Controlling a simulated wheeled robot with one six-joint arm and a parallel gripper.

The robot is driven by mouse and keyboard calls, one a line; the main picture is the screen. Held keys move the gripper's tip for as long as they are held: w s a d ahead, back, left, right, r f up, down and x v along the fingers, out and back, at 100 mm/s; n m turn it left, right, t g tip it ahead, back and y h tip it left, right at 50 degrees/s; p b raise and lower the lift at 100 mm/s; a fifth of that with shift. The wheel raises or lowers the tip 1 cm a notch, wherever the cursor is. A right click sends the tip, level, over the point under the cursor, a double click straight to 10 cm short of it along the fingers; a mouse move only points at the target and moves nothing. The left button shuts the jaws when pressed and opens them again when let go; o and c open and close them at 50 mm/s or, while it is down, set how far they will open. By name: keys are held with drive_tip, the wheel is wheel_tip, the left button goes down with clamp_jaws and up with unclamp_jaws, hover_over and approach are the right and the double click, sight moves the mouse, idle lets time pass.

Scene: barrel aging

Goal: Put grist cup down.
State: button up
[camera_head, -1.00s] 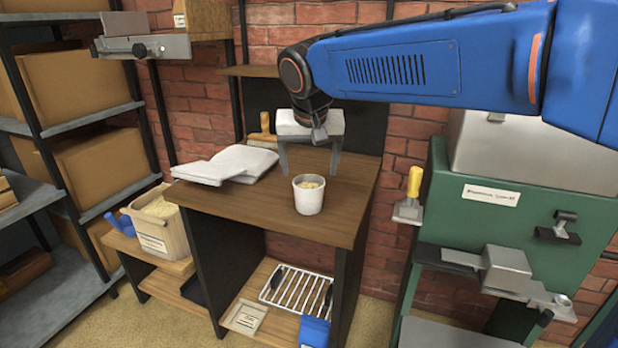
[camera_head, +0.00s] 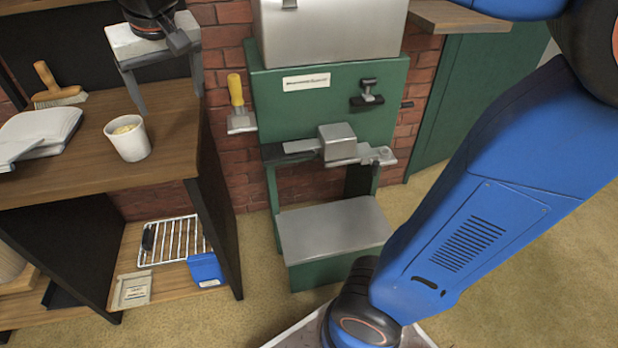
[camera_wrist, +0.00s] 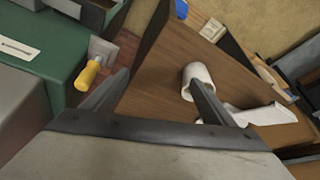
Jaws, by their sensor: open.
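The grist cup (camera_head: 128,139) is a white cup with pale yellow grist in it. It stands upright on the wooden table (camera_head: 60,168), near its right front corner. My gripper (camera_head: 169,103) is open and empty, with its fingers pointing down, behind and to the right of the cup. In the wrist view the cup (camera_wrist: 190,75) lies partly behind the right finger of my gripper (camera_wrist: 160,79). The fingers and the cup look apart.
White sacks (camera_head: 40,128) and a brush (camera_head: 58,88) lie at the table's left. A green mill (camera_head: 300,105) with a yellow-handled tool (camera_head: 238,100) stands on the right. A wire rack (camera_head: 172,241) and a blue item (camera_head: 206,269) lie on the lower shelf.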

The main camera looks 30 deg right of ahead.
drive_tip(key=s+d+f, duration=1.8)
drive_tip(key=s+d, duration=0.1)
drive_tip(key=s, duration=0.2)
drive_tip(key=shift+d, duration=0.1)
